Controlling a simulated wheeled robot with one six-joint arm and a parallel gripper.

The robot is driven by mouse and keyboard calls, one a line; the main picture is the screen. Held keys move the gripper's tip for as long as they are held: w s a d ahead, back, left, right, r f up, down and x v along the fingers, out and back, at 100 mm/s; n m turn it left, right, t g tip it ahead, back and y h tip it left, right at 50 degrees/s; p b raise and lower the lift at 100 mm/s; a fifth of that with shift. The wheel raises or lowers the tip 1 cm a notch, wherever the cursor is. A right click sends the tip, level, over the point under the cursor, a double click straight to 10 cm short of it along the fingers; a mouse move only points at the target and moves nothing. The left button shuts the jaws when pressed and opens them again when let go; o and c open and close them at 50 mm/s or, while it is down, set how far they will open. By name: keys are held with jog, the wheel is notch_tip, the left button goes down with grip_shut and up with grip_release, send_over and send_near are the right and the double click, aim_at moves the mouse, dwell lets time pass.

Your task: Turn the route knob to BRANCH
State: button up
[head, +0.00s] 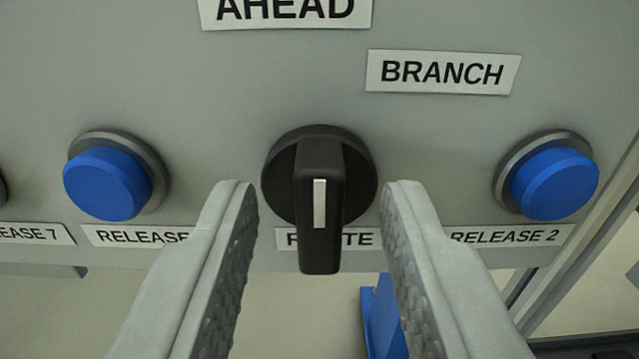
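The black route knob (320,205) is on the grey panel in the middle of the head view. Its white mark lies on the grip, which stands upright in the picture, in line below the AHEAD label (286,10). The BRANCH label (443,72) is up and to the right of the knob. The ROUTE label (357,239) is partly hidden behind the knob's grip. My gripper (320,190) is open, with one finger on each side of the knob and a visible gap on both sides.
A blue button (107,184) with a partly hidden RELEASE label is left of the knob. Another blue button (555,183), above the RELEASE 2 label (508,236), is to the right. A blue object (383,318) shows below the panel, partly behind my right finger.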

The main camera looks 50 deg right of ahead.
grip_shut()
jog(key=shift+m, duration=0.4)
jog(key=m, duration=0.5)
jog(key=shift+d+m, duration=0.1)
jog(key=shift+m, duration=0.3)
jog(key=m, duration=0.5)
jog(key=shift+s+f, duration=0.15)
jog(key=shift+m, duration=0.3)
grip_release()
